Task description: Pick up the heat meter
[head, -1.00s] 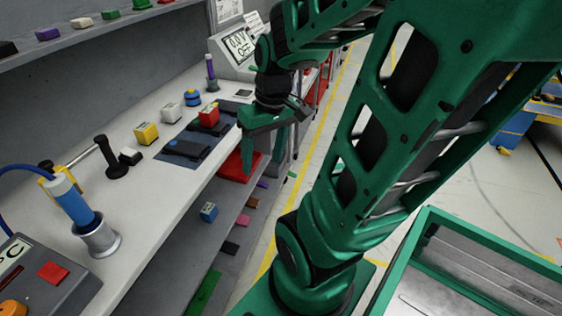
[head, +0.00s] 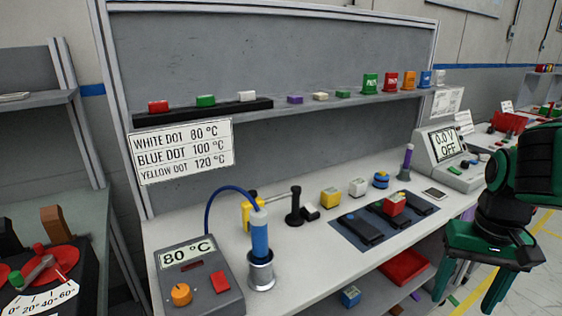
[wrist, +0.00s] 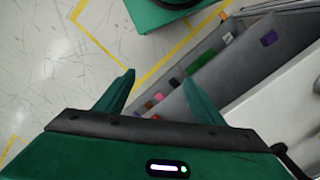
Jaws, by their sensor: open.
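A grey control box (head: 200,285) with an "80 °C" display, an orange knob and a red button sits at the near left of the bench. A blue cylindrical tool (head: 260,238) with a blue cord stands upright in a metal cup (head: 261,272) beside it. This set looks like the heat meter, though no label names it. My gripper (head: 466,292) is open and empty at the right, off the bench's front edge and well away from it. In the wrist view, the open fingers (wrist: 158,80) point over the floor and lower shelf; the tool is out of that view.
A dark mat (head: 345,232) holds black modules and a red block (head: 394,203). A black stand (head: 295,206), yellow block (head: 330,197) and white block (head: 358,187) stand behind. A 0.0 V "OFF" meter (head: 446,147) is at the right. The bench front is clear between cup and mat.

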